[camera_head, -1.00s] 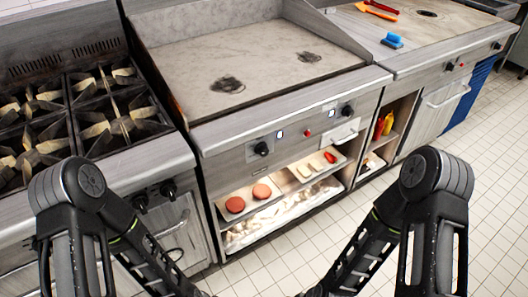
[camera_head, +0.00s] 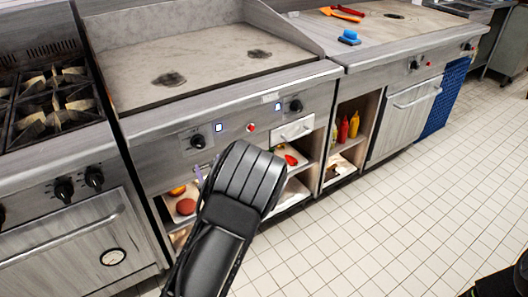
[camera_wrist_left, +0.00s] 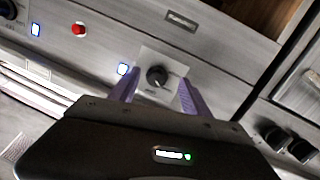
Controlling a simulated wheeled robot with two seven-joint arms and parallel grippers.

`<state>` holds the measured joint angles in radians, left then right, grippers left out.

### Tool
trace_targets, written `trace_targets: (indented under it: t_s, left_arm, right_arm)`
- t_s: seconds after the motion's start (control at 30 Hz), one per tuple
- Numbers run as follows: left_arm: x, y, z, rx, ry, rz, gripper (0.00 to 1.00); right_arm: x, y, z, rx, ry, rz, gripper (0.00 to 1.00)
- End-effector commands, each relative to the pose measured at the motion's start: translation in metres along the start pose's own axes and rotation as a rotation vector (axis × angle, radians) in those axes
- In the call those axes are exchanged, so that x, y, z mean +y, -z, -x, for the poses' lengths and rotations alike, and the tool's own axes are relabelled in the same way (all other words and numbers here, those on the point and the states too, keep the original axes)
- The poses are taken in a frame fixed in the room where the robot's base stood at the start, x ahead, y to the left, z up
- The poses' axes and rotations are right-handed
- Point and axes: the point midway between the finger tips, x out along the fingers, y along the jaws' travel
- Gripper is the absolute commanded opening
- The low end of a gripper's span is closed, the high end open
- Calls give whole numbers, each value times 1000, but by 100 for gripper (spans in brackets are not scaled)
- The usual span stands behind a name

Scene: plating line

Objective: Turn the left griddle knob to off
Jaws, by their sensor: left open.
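The left griddle knob (camera_head: 198,141) is a black round dial on a pale plate on the griddle's front panel. It also shows in the left wrist view (camera_wrist_left: 157,76), framed between my two purple fingers. My left gripper (camera_head: 206,169) is open and empty, just below the knob in the head view and pointing at the panel. My forearm hides most of it there. The left wrist view shows the open fingers (camera_wrist_left: 158,84) on either side of the knob, with no clear contact. The knob's pointer angle is too small to tell.
A lit indicator (camera_head: 218,127) and a red button (camera_head: 250,127) sit right of the knob. The right griddle knob (camera_head: 296,106) is farther along. Stove knobs (camera_head: 64,189) are to the left. The shelf below holds a tray with patties (camera_head: 186,206). The tiled floor is clear.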

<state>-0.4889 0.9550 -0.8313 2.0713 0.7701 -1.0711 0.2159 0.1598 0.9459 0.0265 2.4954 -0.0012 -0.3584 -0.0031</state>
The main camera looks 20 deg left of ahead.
Motion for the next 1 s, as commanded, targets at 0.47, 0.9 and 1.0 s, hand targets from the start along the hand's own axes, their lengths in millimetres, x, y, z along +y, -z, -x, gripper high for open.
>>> trace_targets:
  t_s: [0.47,0.9,1.0]
  left_arm:
    - [-4,26,-1,102,19,73,55]
    - [-5,30,-48,103,20,71,55]
    - [-5,31,-63,102,19,72,55]
  right_arm:
    - [-1,0,1,0,1,3,36]
    - [-2,0,2,0,1,3,36]
    - [-2,0,2,0,1,3,36]
